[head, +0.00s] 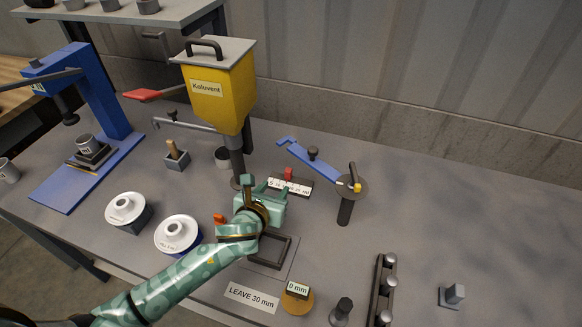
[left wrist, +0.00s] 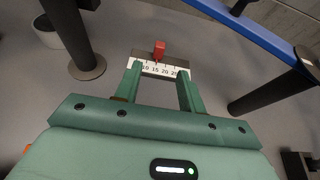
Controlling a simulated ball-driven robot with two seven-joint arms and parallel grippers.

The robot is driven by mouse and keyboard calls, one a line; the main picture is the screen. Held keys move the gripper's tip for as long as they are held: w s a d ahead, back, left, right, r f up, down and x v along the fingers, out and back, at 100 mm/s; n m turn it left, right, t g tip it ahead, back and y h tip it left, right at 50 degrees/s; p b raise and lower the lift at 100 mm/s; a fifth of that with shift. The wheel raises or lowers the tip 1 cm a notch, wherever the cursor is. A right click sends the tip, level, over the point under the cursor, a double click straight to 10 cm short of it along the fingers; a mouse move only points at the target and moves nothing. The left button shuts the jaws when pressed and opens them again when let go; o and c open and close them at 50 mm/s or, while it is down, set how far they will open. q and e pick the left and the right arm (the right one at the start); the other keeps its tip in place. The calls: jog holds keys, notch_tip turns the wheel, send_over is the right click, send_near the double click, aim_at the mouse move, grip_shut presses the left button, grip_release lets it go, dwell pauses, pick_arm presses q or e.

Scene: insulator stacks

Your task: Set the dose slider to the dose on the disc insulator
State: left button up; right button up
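The dose slider is a red knob (head: 288,173) behind a white number scale (head: 289,187) on a dark base, near the foot of the yellow hopper (head: 221,91). In the left wrist view the red knob (left wrist: 159,49) stands near the 15 on the scale (left wrist: 160,69), seen at an angle. My left gripper (head: 266,187) is open and empty, its fingers pointing at the scale; the knob stands just beyond the gap between the fingertips (left wrist: 160,72). My right gripper is not in view.
A blue lever (head: 318,165) on a dark post stands right of the slider. A blue press (head: 100,95) is at left. In front lie a dark square frame (head: 270,250), a "LEAVE 30 mm" label (head: 251,298) and a "0 mm" gauge (head: 297,289).

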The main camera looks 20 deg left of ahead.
aim_at(287, 173)
pick_arm(q)
jog(key=b+x, duration=0.1)
jog(key=x, duration=0.3)
jog(key=b+x, duration=0.2)
jog(key=x, duration=0.2)
jog(key=b+x, duration=0.2)
jog(key=x, duration=0.3)
jog(key=shift+s+f, duration=0.15)
jog(key=shift+f, duration=0.1)
jog(key=shift+w, duration=0.4)
